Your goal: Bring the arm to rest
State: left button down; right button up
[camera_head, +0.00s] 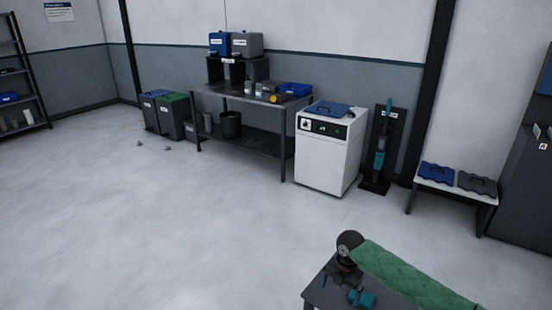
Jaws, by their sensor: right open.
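My right arm, in a green quilted sleeve, comes in from the lower right corner. Its dark round wrist is at the sleeve's end, and my right gripper (349,279) is below it, small and pointing down over a dark grey table top (318,292). The gripper is open. Its fingertips are hard to make out, and I cannot tell whether they touch anything. A small teal item (362,299) shows close beside it at the bottom edge. My left gripper is not in view.
A workbench (275,109) with bins and a blue tray (295,90) stands at the back wall. Right of it are a white cabinet (322,160), a teal upright tool (380,160) and a low bench (456,190). The floor at left and centre is mostly clear.

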jog(key=w+a+r+m+t+h, duration=0.15)
jog(key=w+r+m+t, duration=0.5)
jog(key=r+m, duration=0.65)
jog(key=s+a+r+m+t+y, duration=0.1)
jog(key=s+a+r+m+t, duration=0.1)
jog(key=s+a+m, duration=0.3)
jog(key=s+f+m+g, duration=0.2)
jog(key=s+f, duration=0.6)
jog(key=s, duration=0.5)
jog(key=s+d+f+m+g, duration=0.1)
jog(key=s+f+m, duration=0.2)
jog(key=s+f, duration=0.5)
jog(key=s+f+m+g, duration=0.2)
jog(key=s+f, duration=0.6)
jog(key=s, duration=1.1)
jog(key=shift+d+m+g+y, duration=0.15)
jog(key=shift+m+g+y, duration=0.2)
jog(key=shift+m, duration=0.05)
